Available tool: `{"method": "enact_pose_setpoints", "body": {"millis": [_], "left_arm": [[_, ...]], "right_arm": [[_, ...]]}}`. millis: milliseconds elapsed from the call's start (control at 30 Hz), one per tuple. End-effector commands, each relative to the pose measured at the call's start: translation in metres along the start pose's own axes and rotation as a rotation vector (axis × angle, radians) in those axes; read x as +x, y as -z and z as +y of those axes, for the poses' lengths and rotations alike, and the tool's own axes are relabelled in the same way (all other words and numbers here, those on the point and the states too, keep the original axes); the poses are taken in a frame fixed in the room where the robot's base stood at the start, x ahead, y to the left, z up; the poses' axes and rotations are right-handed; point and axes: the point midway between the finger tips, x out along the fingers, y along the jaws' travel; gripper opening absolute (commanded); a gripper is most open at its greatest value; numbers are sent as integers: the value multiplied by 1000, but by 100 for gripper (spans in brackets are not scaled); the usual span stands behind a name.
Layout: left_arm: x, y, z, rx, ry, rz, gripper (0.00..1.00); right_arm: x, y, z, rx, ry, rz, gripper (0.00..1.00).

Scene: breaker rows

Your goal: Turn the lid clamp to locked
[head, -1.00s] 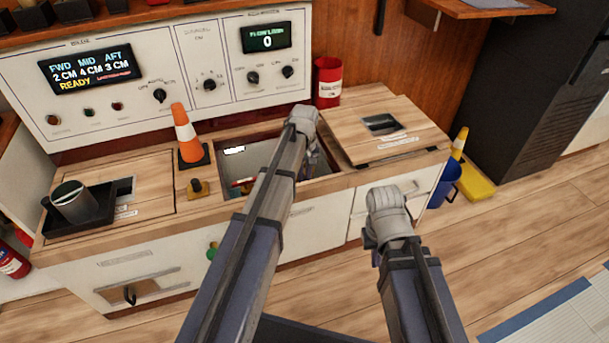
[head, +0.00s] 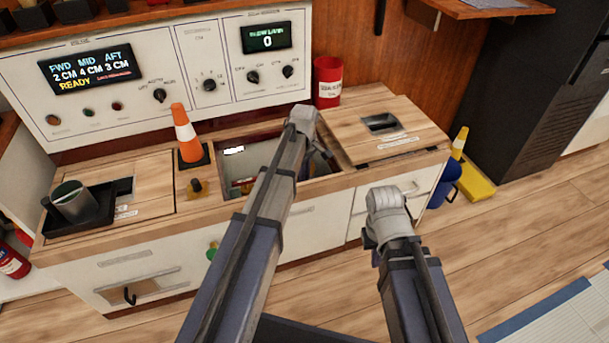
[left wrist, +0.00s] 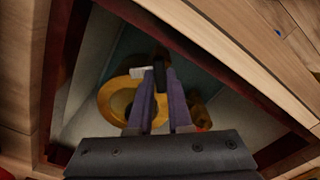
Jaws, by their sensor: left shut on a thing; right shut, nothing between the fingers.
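The open bay (head: 333,187) in the wooden counter holds a yellow ring-shaped part, which shows in the left wrist view (left wrist: 113,92). My left gripper (left wrist: 160,90) reaches down into this bay beside the ring. Its two fingers are shut on a dark, narrow piece (left wrist: 160,62), which looks like the clamp's handle; the fingers hide most of it. In the head view my left arm covers much of the bay, and I cannot read the clamp's position. My right arm's wrist is in front of the counter at the right; its fingers are hidden.
An orange cone (head: 187,135) stands left of the bay, with a small brass knob (head: 197,187) below it. A closed hatch lid (head: 385,135) is to the right. A red can (head: 327,82) stands behind. A black tray (head: 85,212) with a cup is at the left.

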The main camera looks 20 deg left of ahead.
Motion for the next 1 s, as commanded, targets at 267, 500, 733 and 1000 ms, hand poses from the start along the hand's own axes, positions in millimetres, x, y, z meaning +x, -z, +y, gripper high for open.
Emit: {"method": "enact_pose_setpoints", "body": {"millis": [267, 500, 733, 1000], "left_arm": [[0, 0, 0, -262, 0, 0, 0], [0, 0, 0, -488, 0, 0, 0], [0, 0, 0, -680, 0, 0, 0], [0, 0, 0, -843, 0, 0, 0]], "right_arm": [[0, 0, 0, 0, 0, 0, 0], [0, 0, 0, 0, 0, 0, 0], [0, 0, 0, 0, 0, 0, 0], [0, 0, 0, 0, 0, 0, 0]]}}
